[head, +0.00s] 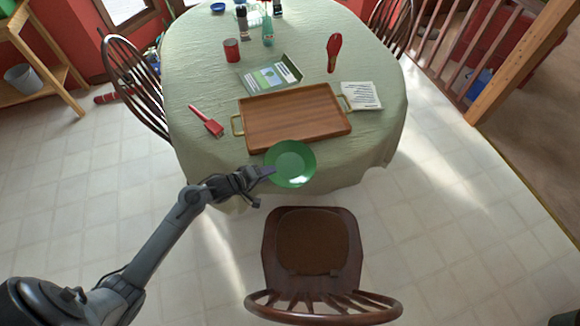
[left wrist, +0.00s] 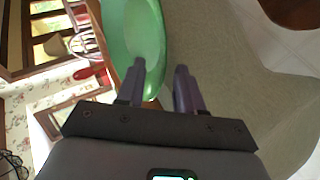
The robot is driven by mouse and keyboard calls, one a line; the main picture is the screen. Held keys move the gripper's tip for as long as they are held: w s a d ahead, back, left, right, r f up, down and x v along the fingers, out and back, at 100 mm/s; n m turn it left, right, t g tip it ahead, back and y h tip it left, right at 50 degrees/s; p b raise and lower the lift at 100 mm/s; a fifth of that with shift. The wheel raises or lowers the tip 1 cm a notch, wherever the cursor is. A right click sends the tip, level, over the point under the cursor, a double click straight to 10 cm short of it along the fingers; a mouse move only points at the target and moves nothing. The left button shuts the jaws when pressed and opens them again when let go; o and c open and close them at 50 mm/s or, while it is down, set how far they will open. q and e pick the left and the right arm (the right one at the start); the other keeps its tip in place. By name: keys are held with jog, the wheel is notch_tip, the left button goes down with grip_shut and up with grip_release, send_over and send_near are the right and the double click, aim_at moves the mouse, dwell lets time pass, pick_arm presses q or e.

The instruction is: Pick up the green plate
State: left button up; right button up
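The green plate (head: 290,164) lies at the front edge of the cloth-covered table, just in front of the wooden tray. My left gripper (head: 264,186) is at the plate's left front rim, with one finger reaching the rim. In the left wrist view, the green plate (left wrist: 135,35) stretches up from the fingers. My left gripper (left wrist: 160,76) is open there, one finger overlapping the plate and the other over the tablecloth, with the rim's edge between them. I cannot tell whether a finger touches it. My right gripper is not in view.
A wooden tray (head: 293,119) with metal handles sits behind the plate. A red brush (head: 206,121), a book (head: 269,76) and a white card (head: 361,95) lie around it. A dark wooden chair (head: 313,250) stands before the table. The cloth right of the plate is clear.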

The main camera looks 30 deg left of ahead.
pick_arm(q)
jog(key=shift+x, duration=0.95)
jog(key=shift+s, duration=0.1)
grip_shut()
jog(key=shift+r, duration=0.1)
